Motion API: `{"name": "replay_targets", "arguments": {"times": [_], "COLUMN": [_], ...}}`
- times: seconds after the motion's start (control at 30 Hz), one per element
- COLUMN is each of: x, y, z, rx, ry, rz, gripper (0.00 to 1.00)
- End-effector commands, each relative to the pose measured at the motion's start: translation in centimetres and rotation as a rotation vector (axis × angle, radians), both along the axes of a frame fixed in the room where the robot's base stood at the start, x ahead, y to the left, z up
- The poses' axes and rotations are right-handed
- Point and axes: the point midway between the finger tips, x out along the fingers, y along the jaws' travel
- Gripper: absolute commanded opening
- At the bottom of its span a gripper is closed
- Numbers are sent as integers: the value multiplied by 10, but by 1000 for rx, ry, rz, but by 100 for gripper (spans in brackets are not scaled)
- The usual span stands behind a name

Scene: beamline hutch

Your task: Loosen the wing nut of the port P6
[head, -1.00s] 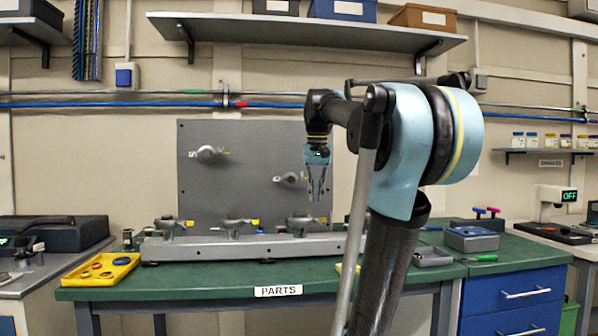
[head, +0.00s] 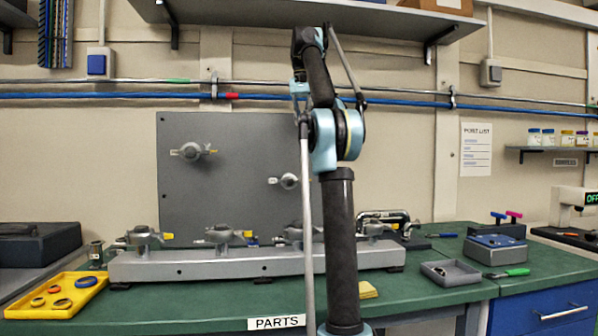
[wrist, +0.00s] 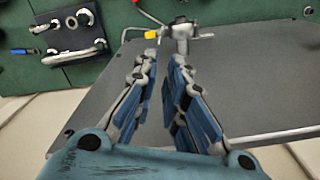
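Several grey metal clamp ports with yellow tags show in the head view. Two are on the upright grey panel: one at upper left (head: 192,151) and one at lower right (head: 288,181). Others, including the leftmost one (head: 145,237) and the one beside it (head: 228,236), stand on the grey rail (head: 200,267). No port numbers are readable, so I cannot tell which is P6. In the wrist view, a clamp (wrist: 182,34) with a yellow tag lies beyond the fingertips. My gripper (wrist: 165,58) is open and empty, with a narrow gap. My arm partly hides the panel and rail.
The green bench holds a yellow tray (head: 62,306) with rings at left. A grey tray (head: 450,281), a blue-grey box (head: 494,249) and a green-handled tool (head: 508,273) are at right. A shelf (head: 400,20) overhangs the panel. Blue pipe (head: 420,102) runs along the wall.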

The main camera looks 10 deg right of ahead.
Motion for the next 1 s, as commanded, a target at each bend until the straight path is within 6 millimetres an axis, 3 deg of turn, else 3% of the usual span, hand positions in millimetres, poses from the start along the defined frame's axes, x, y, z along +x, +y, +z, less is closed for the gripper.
{"name": "replay_targets", "arguments": {"times": [0.17,0.37,1.0], "x": [2,2,1], "y": [1,3,4], "z": [-1,-16,-99], "rx": [0,0,1], "ry": [2,2,2], "rz": [-3,1,3], "gripper": [12,12,12]}}
